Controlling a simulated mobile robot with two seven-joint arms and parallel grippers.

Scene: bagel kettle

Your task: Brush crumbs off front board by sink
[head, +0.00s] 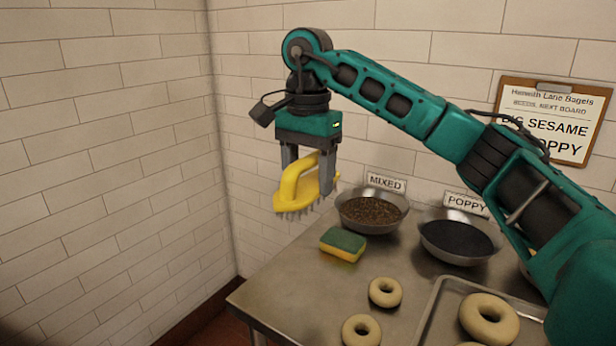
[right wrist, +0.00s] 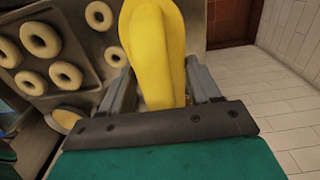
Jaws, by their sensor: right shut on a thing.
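My right gripper (head: 307,181) is shut on a yellow brush (head: 291,188) with a looped handle and short bristles pointing down. It holds the brush in the air over the left end of the steel table (head: 290,296), near the white tiled wall. In the right wrist view the yellow brush (right wrist: 153,45) fills the space between the fingers. I see no sink, no front board and no crumbs in either view. My left gripper is not in view.
A green and yellow sponge (head: 343,244) lies below the brush. Bowls of mixed seeds (head: 372,210) and poppy seeds (head: 457,238) stand behind it. Loose bagels (head: 385,292) and a bagel tray (head: 428,318) are nearer. A clipboard (head: 553,118) hangs on the wall. The table's left corner is clear.

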